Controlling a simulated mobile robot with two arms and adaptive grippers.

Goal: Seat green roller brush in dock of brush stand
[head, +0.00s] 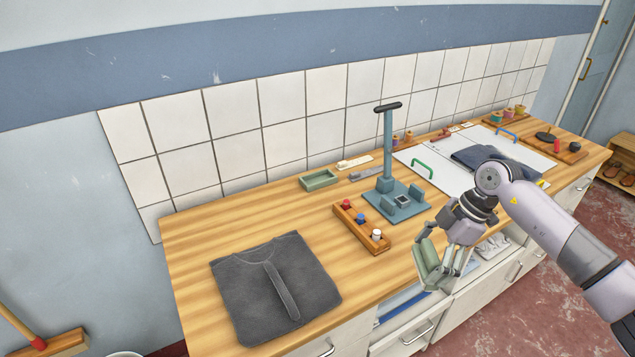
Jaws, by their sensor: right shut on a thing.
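The brush stand (388,145) is teal, with a flat base, a tall post and a black crossbar on top. It stands upright on the wooden worktop. A small square socket, which looks like the dock (402,200), sits on its base and appears empty. My right gripper (440,275) is shut on the green roller brush (430,254), in front of the stand and to its right, near the worktop's front edge. The fingers hide part of the brush, which looks tilted. My left gripper is out of view.
A wooden rack (354,222) with small coloured pieces lies just left of the stand. A dark folded garment (250,295) lies at the front left. A green tray (319,180) is behind. An open drawer (410,335) juts out below the front edge.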

